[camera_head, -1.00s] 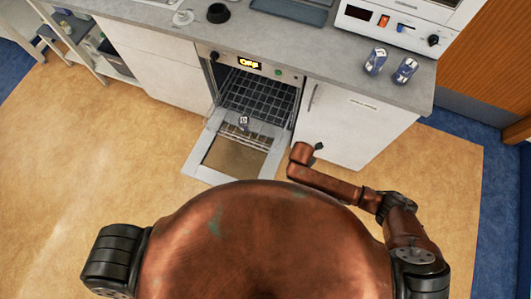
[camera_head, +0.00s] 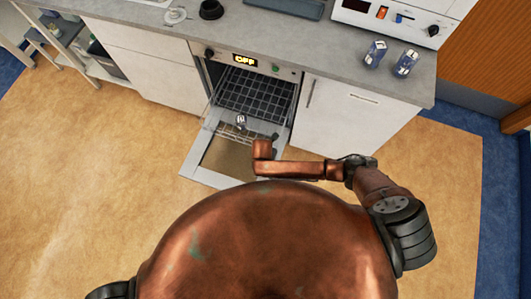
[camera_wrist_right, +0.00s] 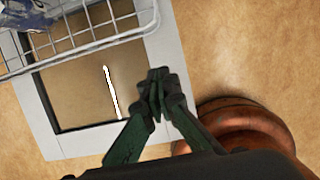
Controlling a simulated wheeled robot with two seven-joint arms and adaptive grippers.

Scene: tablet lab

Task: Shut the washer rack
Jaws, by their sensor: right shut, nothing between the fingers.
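The washer (camera_head: 245,60) stands under the counter with its door (camera_head: 197,174) folded down flat and its display reading OFF. The wire rack (camera_head: 257,104) is pulled out over the inner part of the door. A small bluish glass item (camera_head: 241,121) is in the rack. In the right wrist view, the rack's white front edge (camera_wrist_right: 95,42) is at upper left. My right gripper (camera_wrist_right: 158,80) is shut and empty, over the door frame and apart from the rack, to its right in that view. In the head view my copper forearm mostly hides this gripper. My left gripper is out of view.
Two blue-marked glass vessels (camera_head: 375,54) (camera_head: 405,63) stand on the counter (camera_head: 300,45) at the right. A white instrument (camera_head: 392,17) stands behind them. A white cabinet (camera_head: 345,115) is right of the washer. The tan floor before the door's left side is clear.

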